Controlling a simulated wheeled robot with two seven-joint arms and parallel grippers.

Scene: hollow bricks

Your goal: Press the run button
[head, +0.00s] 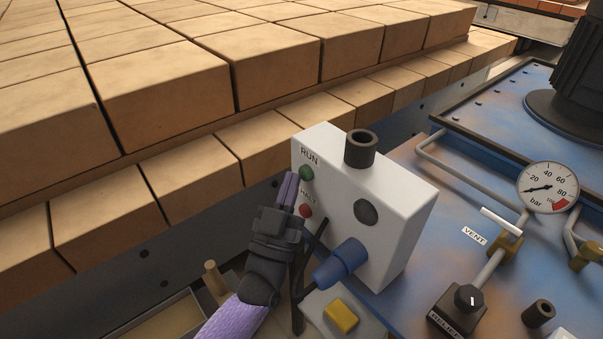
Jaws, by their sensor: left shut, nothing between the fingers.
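A white control box (392,205) stands on the blue machine top. On its left face a green button (306,173) sits under the word RUN, and a red button (306,211) sits below it under a partly covered label. My left gripper (288,178) is shut and empty, its fingertips pointing up just left of the green button. I cannot tell whether the fingertips touch the button or the box face. My right gripper is not in view.
Rows of tan bricks (160,87) fill the left and back. A blue knob (340,262) sticks out of the box front, with a yellow button (341,317) below. A pressure gauge (548,187), a VENT valve (502,222) and a RELIEF knob (468,298) stand to the right.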

